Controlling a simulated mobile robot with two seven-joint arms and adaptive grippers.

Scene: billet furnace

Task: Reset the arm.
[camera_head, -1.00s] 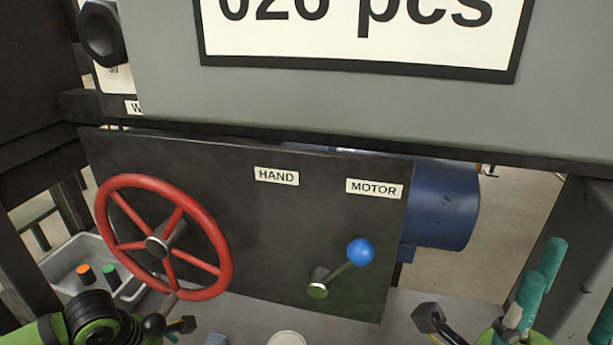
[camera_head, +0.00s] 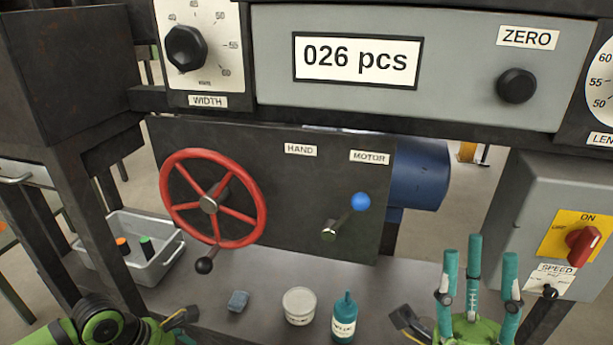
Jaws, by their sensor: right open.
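My right gripper (camera_head: 478,256) is at the lower right. Its teal fingers point up, spread apart and empty, above a green palm. It stands apart from the panel, in front of the bench. My left arm (camera_head: 100,327) shows only in part at the bottom left, green with a black ribbed section. Its gripper is out of view.
A dark panel carries a red handwheel (camera_head: 250,205) and a blue-knobbed lever (camera_head: 360,201). A counter (camera_head: 356,60) reads 026 pcs. A red switch (camera_head: 582,246) is at right. A grey bin (camera_head: 160,268), sponge (camera_head: 238,301), white tub (camera_head: 299,306) and teal bottle (camera_head: 344,318) are below.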

